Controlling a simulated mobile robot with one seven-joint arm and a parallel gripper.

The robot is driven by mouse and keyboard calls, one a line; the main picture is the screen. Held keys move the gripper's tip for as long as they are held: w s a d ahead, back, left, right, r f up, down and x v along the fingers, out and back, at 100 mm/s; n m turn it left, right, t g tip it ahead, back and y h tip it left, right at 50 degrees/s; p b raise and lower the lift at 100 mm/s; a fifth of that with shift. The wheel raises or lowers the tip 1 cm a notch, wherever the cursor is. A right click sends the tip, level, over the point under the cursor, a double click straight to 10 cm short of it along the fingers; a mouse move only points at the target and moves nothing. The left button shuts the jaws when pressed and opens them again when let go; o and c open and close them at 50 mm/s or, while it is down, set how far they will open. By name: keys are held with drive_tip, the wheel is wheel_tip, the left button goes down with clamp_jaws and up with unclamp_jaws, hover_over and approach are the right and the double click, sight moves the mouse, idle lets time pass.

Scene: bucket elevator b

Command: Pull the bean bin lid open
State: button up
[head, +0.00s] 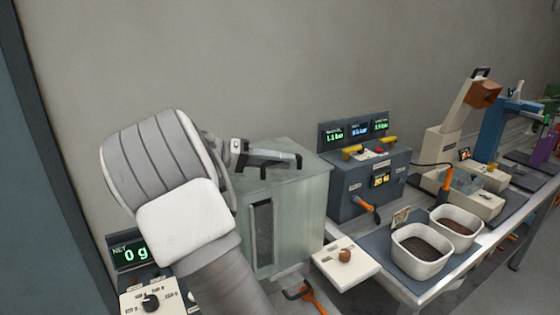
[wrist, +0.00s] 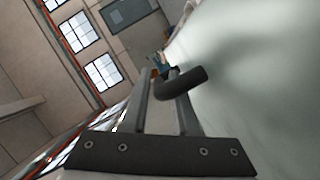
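The bean bin (head: 288,222) is a pale, greenish, box-shaped container with a dark window slot in its front. Its lid (head: 302,150) lies flat on top and looks closed. A dark, curved lid handle (head: 297,163) shows at the top, and in the wrist view the handle (wrist: 183,82) juts from the pale lid surface (wrist: 260,85). My gripper (head: 280,158) lies sideways just over the lid. In the wrist view my gripper's fingers (wrist: 162,80) are apart, with the handle at their tips. Whether they press on the handle is unclear.
A dark control box (head: 370,185) with displays stands right of the bin. A white plate with a knob (head: 345,256) sits in front. Two white tubs (head: 422,252) of brown grounds stand farther right. A scale display (head: 128,254) is at left. The wall is close behind.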

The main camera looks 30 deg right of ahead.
clamp_jaws()
idle(1.2)
